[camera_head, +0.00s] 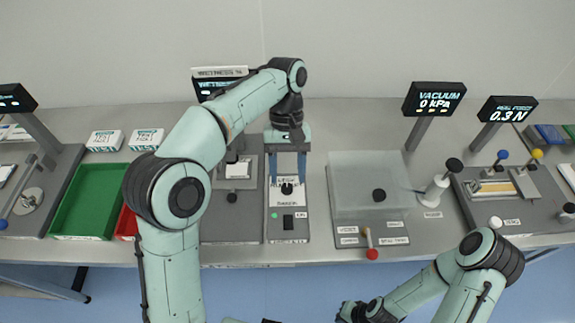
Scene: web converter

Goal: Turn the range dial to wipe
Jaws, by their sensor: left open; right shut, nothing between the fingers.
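A round black dial (287,189) sits on a white labelled panel (283,210) in the middle of the bench. The lettering around it is partly covered and too small to read surely, so I cannot tell its setting. My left gripper (288,178) points down over this panel. Its two blue fingers are apart, one on each side of the dial's far part. I cannot tell whether they touch it. My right arm (440,285) reaches in from the lower right. Its dark wrist (352,311) is at the bottom edge, and its fingers are out of view.
A clear box (370,170) with a black knob stands right of the panel, with a red-tipped lever (371,253) before it. A white pump-like post (436,188) and a clamp fixture (500,188) are further right. A green tray (88,200) lies left, partly behind my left arm.

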